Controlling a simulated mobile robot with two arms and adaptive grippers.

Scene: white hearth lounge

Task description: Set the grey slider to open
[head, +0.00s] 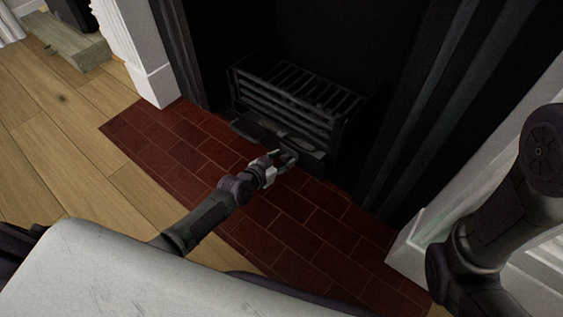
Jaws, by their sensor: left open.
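The black fire grate (285,108) stands in the dark fireplace opening, with several bars across its front and top. Below its bars is a low dark front part (258,133), with a greyish strip (308,150) toward its right. I cannot tell for sure which piece there is the grey slider, or its setting. My left gripper (290,158) is open at the lower front of the grate, close to that strip. I cannot tell whether it touches. Its fingers cover a little of the low front. My right gripper is out of view.
A red brick hearth (190,150) lies in front of the grate. White surround posts (150,75) stand at the left and right of the opening. Wooden floor (50,130) lies open at the left, with a wooden block-like piece (75,50) at the upper left.

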